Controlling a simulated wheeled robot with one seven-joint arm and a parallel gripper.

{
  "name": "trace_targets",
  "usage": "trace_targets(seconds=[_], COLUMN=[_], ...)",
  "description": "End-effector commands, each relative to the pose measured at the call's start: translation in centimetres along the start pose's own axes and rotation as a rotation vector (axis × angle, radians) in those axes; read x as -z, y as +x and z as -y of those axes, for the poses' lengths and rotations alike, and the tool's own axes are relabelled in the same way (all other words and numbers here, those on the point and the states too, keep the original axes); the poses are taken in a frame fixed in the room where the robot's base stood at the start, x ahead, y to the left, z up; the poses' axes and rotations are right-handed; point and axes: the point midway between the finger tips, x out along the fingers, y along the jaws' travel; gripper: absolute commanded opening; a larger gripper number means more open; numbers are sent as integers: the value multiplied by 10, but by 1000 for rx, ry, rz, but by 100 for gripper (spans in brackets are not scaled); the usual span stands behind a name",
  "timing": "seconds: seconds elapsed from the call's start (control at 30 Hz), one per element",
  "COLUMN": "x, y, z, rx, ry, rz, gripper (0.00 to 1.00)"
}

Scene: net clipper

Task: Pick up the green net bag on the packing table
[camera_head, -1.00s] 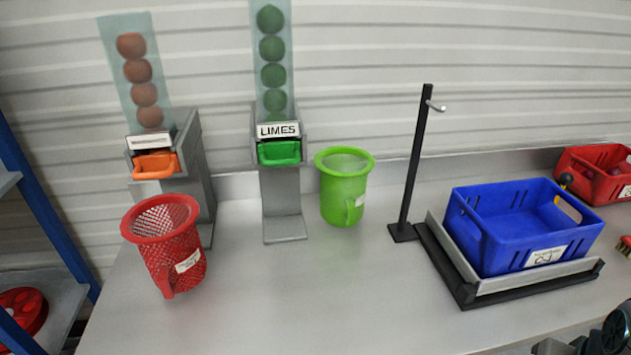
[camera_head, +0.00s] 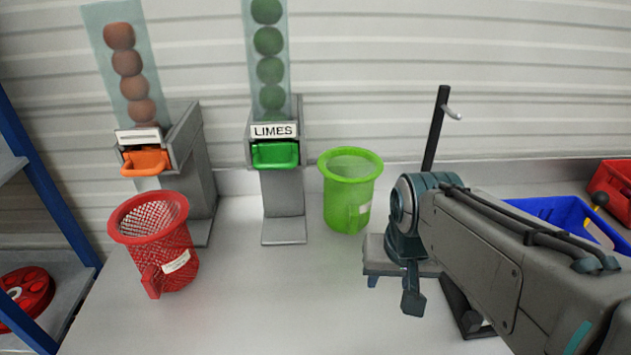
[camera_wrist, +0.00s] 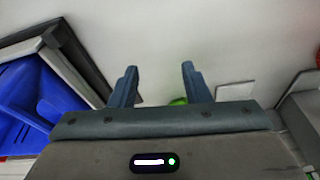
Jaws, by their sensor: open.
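The green net bag (camera_head: 346,200) stands upright on the packing table (camera_head: 300,310), right of the lime dispenser. It is basket-shaped with a wide rim and a small white tag. My gripper (camera_head: 390,278) is right of the green bag and nearer the camera, apart from it. In the wrist view my gripper (camera_wrist: 158,84) has its two fingers spread with nothing between them.
A red net bag (camera_head: 160,250) stands at the left. The lime dispenser (camera_head: 284,205) and an orange-handled dispenser (camera_head: 185,160) stand behind. A blue crate (camera_head: 560,212) and a black hook stand (camera_head: 436,130) are at the right, partly behind my arm. The front middle of the table is clear.

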Motion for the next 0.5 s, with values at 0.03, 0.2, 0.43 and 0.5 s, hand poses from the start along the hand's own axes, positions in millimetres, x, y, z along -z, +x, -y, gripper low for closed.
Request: trace_targets(seconds=[0.03, 0.2, 0.43, 0.5], x=[16, 81, 169, 195], y=[-11, -44, -71, -76], z=[2, 17, 35, 38], rx=[-1, -3, -26, -38], ry=[61, 349, 784, 917], rz=[11, 65, 148, 175], gripper=[43, 43, 43, 43])
